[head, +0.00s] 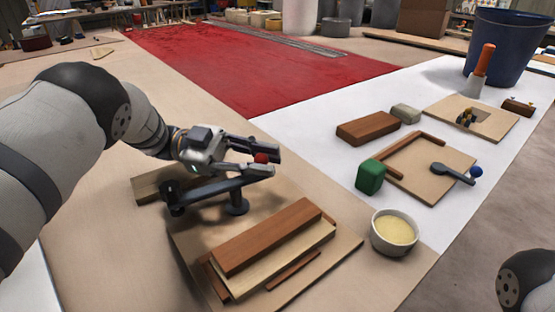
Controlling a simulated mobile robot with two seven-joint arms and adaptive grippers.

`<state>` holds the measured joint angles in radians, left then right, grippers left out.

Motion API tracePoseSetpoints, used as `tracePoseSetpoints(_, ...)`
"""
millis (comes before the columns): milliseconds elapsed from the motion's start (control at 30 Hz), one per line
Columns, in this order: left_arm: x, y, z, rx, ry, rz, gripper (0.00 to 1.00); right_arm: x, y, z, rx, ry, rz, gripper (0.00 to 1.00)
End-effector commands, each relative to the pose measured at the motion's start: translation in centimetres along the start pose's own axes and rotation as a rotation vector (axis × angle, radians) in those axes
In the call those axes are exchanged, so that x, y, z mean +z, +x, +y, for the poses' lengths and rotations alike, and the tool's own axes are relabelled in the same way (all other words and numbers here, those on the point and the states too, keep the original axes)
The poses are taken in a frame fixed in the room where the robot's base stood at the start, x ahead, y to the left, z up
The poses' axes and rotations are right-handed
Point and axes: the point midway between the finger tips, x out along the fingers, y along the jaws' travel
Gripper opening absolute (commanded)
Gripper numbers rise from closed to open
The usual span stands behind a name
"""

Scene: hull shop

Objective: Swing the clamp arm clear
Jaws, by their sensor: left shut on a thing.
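The clamp arm (205,190) is a dark bar. It runs from a pivot at its left end, beside a small wooden block (150,188), towards the right. A dark round pad (237,206) hangs under it near the back edge of a thin base board (345,243); I cannot tell whether the pad touches anything. A red knob (261,158) sits at the bar's right end. My left gripper (265,160) is shut on the red knob, one finger on each side. My right gripper is out of view.
Stacked wooden strips (270,238) lie on the base board, right in front of the clamp. A red mat (250,65) lies clear behind.

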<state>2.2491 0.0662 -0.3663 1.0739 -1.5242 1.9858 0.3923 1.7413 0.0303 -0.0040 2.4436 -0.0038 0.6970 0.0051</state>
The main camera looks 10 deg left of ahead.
Motion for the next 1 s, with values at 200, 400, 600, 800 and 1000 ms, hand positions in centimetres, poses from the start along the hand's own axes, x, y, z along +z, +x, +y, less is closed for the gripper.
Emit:
tracePoseSetpoints(200, 0.2, -0.4, 0.3, 0.011, -0.004, 0.0, 0.0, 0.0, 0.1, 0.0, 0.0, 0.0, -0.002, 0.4)
tracePoseSetpoints(400, 0.1, -0.3, 0.4, 0.011, -0.005, 0.0, 0.0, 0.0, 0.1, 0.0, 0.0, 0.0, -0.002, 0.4)
tracePoseSetpoints(600, 0.1, -0.3, 0.3, 0.011, -0.004, 0.001, 0.4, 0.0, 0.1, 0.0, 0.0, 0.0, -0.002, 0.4)
tracePoseSetpoints(800, 0.0, -0.4, 0.3, 0.009, -0.002, 0.001, 0.4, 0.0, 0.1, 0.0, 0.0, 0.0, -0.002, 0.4)
tracePoseSetpoints(1000, -1.4, -0.4, -0.3, 0.008, 0.003, 0.001, 0.4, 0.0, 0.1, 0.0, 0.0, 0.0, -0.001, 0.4)
